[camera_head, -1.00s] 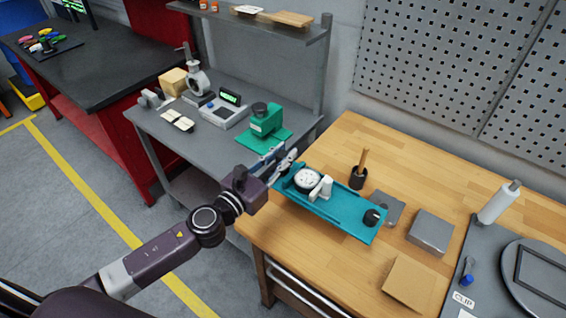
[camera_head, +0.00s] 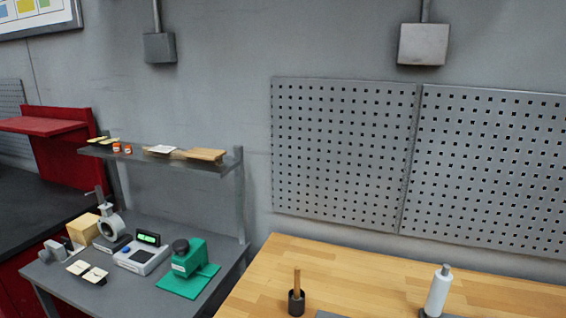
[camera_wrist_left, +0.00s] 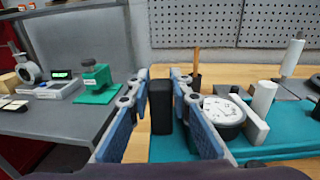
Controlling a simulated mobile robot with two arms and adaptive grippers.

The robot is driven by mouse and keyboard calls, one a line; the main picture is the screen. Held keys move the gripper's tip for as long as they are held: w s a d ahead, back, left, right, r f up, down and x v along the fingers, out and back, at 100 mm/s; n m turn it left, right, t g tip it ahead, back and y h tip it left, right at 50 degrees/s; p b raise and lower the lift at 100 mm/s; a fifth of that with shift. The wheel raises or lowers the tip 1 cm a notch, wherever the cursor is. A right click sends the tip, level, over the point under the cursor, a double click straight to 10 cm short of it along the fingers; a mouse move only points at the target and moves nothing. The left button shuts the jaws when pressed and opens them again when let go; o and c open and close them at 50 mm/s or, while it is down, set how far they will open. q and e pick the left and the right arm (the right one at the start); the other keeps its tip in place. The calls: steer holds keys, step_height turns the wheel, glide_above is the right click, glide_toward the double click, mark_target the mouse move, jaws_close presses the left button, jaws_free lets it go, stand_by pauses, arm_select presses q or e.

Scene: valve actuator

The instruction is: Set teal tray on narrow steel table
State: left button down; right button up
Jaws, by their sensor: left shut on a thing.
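My left gripper (camera_wrist_left: 160,108) shows only in the left wrist view. Its blue-padded fingers stand on both sides of a black upright block on the teal tray (camera_wrist_left: 285,143), and it is shut on the tray there. The tray carries a round white dial and a white block. The tray and my left arm are out of the head view. The narrow steel table (camera_head: 125,297) stands at the left in the head view and also at the left in the left wrist view (camera_wrist_left: 50,125). My right gripper is not in view.
The wooden table (camera_head: 270,270) holds a black cup and a white roll. The steel table's front is bare.

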arm_select(q)
steer(key=s+a+f+n+y+b, duration=0.1)
steer(key=s+a+y+b, duration=0.1)
steer(key=s, duration=0.3)
steer(key=s+a+f+n+y+b, duration=0.1)
steer(key=s+y+b, duration=0.1)
steer(key=s, duration=0.3)
steer(key=shift+s+a+n+t+b, duration=0.15)
steer(key=shift+a+n+t+b, duration=0.2)
steer(key=shift+b, duration=0.1)
